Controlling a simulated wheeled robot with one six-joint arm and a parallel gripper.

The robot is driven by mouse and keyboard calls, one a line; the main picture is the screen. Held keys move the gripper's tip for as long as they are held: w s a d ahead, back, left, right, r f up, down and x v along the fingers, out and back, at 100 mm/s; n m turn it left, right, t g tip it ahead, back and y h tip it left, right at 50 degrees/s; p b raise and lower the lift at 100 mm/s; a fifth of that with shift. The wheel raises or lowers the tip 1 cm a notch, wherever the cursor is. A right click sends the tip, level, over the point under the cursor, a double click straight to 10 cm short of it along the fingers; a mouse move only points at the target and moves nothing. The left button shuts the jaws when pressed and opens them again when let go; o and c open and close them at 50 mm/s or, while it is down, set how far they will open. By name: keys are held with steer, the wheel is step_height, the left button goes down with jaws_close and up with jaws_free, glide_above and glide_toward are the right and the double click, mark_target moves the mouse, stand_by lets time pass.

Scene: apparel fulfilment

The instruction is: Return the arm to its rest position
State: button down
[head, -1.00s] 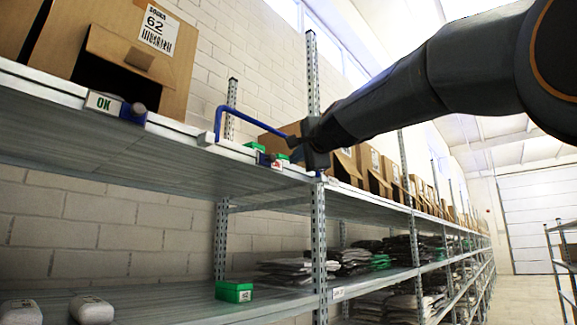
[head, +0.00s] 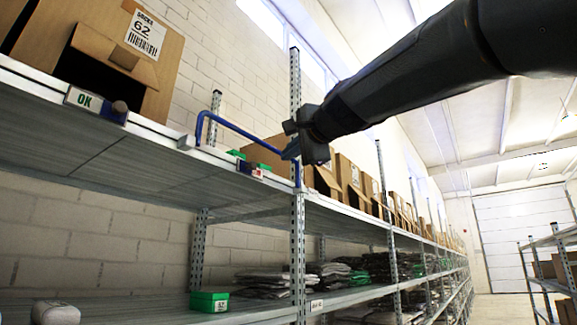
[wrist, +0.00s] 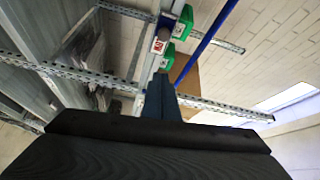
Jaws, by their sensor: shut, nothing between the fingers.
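My arm reaches in from the upper right of the head view. My gripper (head: 291,150) is at its end, in front of the upper shelf edge by the upright post. It is shut and empty. In the wrist view the dark blue fingers (wrist: 160,84) are together, pointing toward the shelf edge. A blue bar (head: 240,131) on the shelf edge passes close behind the gripper in the head view. I cannot tell whether they touch. The bar also shows in the wrist view (wrist: 207,42), right of the fingers.
A cardboard box (head: 168,55) marked 62 stands on the upper shelf (head: 110,150) at left. An OK sign (head: 84,99) and a red-white tag (head: 251,168) sit on its edge. A green box (head: 209,301) is on the lower shelf. The aisle at right is clear.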

steer(key=w+d+f+n+g+h, duration=0.1)
steer(key=w+d+f+g, duration=0.15)
steer(key=f, duration=0.95)
steer(key=w+d+f+n+g+h, duration=0.1)
steer(key=w+f+n+h, duration=0.15)
steer(key=f, duration=0.95)
steer(key=s+d+f+n+g+h, duration=0.1)
steer(key=d+f+g, duration=0.1)
steer(key=f, duration=0.9)
steer(key=s+d+f+n+g, duration=0.1)
steer(key=s+d+f+g, duration=0.15)
steer(key=f, duration=0.85)
steer(key=s+d+f+n+g+h, duration=0.1)
steer(key=s+d+f+n+g, duration=0.2)
steer(key=s+f, duration=0.9)
steer(key=s+d+f+n+g+h, duration=0.1)
steer(key=s+d+f+n+g, duration=0.2)
steer(key=s+f, duration=1)
steer(key=d+f+g, duration=0.1)
steer(key=d+f, duration=0.2)
steer(key=f, duration=0.4)
steer(key=shift+s+g+h, duration=0.15)
steer(key=shift+g+h, duration=0.2)
steer(key=shift+g, duration=0.05)
